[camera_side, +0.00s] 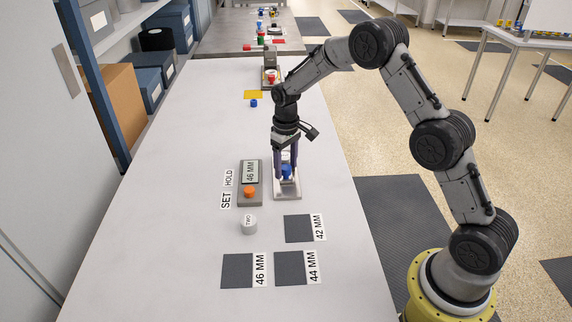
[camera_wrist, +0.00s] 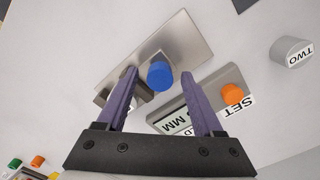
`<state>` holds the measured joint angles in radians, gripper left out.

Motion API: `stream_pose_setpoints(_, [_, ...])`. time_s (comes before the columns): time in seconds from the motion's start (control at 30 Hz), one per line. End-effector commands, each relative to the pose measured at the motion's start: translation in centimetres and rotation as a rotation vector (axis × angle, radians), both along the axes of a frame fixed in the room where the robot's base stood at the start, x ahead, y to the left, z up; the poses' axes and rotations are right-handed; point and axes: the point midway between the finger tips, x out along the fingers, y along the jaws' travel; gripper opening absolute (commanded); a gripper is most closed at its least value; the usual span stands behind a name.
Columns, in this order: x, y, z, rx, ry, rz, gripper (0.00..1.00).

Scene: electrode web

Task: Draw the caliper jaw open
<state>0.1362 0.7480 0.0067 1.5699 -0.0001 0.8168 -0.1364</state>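The caliper is a pale metal plate (camera_side: 288,194) right of the display box, with a blue knob (camera_side: 286,173) on it. In the wrist view the plate (camera_wrist: 188,36) lies ahead, and the blue knob (camera_wrist: 160,76) shows between my fingertips. My gripper (camera_side: 287,168) points down over the caliper with its purple fingers apart. In the wrist view my gripper (camera_wrist: 160,74) shows a small gap on each side of the knob. A grey block on the plate is partly hidden behind the left finger. I cannot tell how far the jaw is open.
A grey box (camera_side: 241,191) reading 46 MM, with an orange knob (camera_side: 249,191) and SET and HOLD labels, stands close left. A grey cylinder (camera_side: 249,225) marked TWO is nearby. Dark pads labelled 42 (camera_side: 298,229), 44 (camera_side: 289,268) and 46 MM (camera_side: 237,271) lie in front.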

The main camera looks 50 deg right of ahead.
Motion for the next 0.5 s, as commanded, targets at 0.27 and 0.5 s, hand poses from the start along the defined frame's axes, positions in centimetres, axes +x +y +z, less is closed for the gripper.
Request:
stream_pose_setpoints(0.27, [0.00,0.00,0.04,0.000,0.000,0.000,0.18])
stream_pose_setpoints(0.5, [0.01,0.00,0.06,0.000,0.000,0.000,0.00])
